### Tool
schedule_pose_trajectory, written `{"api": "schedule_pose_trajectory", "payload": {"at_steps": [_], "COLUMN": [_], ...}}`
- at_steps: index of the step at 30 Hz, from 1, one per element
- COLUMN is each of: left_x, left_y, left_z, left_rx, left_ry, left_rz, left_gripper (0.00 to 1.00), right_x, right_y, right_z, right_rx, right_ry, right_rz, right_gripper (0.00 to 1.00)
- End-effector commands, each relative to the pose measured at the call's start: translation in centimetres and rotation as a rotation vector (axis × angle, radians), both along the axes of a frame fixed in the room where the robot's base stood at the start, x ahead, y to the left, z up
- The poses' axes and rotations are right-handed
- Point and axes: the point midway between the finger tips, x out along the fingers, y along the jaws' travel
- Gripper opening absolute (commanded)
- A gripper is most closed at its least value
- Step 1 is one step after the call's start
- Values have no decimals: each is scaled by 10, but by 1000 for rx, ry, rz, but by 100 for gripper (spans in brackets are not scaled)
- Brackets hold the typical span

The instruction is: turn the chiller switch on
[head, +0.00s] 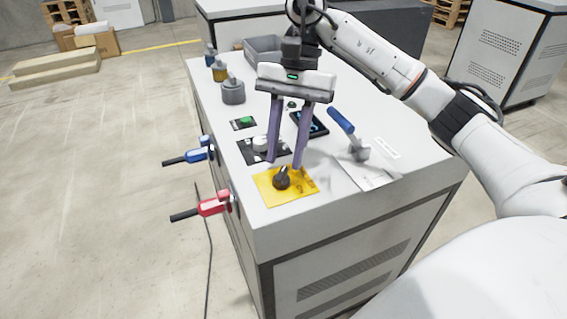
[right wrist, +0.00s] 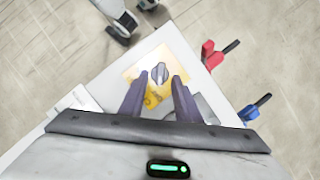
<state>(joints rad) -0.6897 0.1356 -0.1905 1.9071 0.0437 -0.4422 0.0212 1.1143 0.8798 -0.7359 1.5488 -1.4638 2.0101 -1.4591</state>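The switch is a dark rotary knob (head: 282,179) on a yellow plate (head: 268,192) near the front left corner of the white cabinet top. The knob also shows in the right wrist view (right wrist: 160,72), on the yellow plate (right wrist: 150,62). My right gripper (head: 285,165) points down above and just behind the knob. Its two purple fingers are apart with nothing between them. In the right wrist view the fingertips (right wrist: 162,80) appear on either side of the knob's near edge; I cannot tell whether they touch it. My left gripper is not in view.
A grey knob on a black plate (head: 245,152), a green button (head: 246,121), a dark display (head: 309,124) and a blue-handled lever (head: 341,120) are close by. Blue (head: 200,154) and red (head: 213,206) handles stick out from the left side. Jars and a grey bin (head: 263,50) stand behind.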

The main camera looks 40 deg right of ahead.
Motion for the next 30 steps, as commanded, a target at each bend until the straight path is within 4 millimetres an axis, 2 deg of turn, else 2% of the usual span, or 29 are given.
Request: {"api": "schedule_pose_trajectory", "payload": {"at_steps": [2, 6, 15, 21, 30], "left_x": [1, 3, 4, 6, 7], "left_y": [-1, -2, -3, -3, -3], "left_z": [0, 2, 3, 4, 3], "left_rx": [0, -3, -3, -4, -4], "left_ry": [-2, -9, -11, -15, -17], "left_rz": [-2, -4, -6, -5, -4], "left_gripper": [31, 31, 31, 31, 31], "right_x": [-2, -4, -4, -4, -5], "right_y": [4, 7, 8, 8, 7], "right_z": [-11, -19, -20, -20, -21], "right_rx": [0, 1, 0, 0, 0], "right_ry": [1, 0, -1, -1, -1], "right_rz": [3, 1, 0, 0, -19], "right_gripper": [30, 30, 30, 0, 0]}}
